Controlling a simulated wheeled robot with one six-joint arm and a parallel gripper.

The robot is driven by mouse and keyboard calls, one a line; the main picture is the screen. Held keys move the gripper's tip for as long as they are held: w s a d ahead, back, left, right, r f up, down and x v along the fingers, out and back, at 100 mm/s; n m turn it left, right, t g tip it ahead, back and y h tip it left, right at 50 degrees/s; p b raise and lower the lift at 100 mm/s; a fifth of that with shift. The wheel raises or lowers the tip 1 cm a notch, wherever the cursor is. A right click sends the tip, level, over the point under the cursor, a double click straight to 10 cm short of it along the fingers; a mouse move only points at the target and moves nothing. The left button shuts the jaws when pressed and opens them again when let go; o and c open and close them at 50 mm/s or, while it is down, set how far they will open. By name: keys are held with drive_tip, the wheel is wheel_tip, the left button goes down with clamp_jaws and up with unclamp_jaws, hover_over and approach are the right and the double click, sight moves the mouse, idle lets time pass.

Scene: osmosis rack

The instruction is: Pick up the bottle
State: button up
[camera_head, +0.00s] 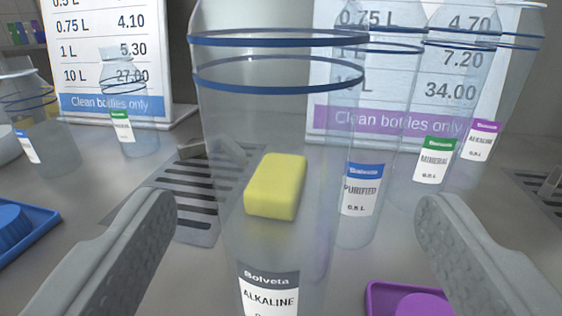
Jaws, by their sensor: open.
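A large clear bottle (270,245) with two blue rings and a dark-topped "Solveta ALKALINE" label stands upright in the middle, close to the camera. Its top and bottom run out of view. My gripper (296,208) is open, with one grey finger on each side of the bottle. A yellow block (276,187) shows through or in front of the bottle; I cannot tell which. Other clear bottles stand behind: a blue-labelled PURIFIED one (361,190), a green-labelled MINERAL one (435,160) and a purple-labelled one (484,140).
At left stand a green-labelled bottle (122,125) and a blue-labelled bottle (28,146). A blue tray (48,217) is at the left edge, a purple tray (376,293) at front right. A slotted drain grate (188,190) lies behind. Price boards (165,60) stand at the back.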

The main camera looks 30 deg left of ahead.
drive_tip(key=shift+a+x, duration=0.15)
drive_tip(key=shift+x, duration=1.3)
drive_tip(key=shift+a+x, duration=0.2)
drive_tip(key=shift+x, duration=1.25)
drive_tip(key=shift+s+r, duration=0.1)
drive_tip(key=shift+s, duration=0.15)
drive_tip(key=c, duration=1.1)
drive_tip(key=shift+o, duration=0.2)
drive_tip(key=shift+r, duration=0.1)
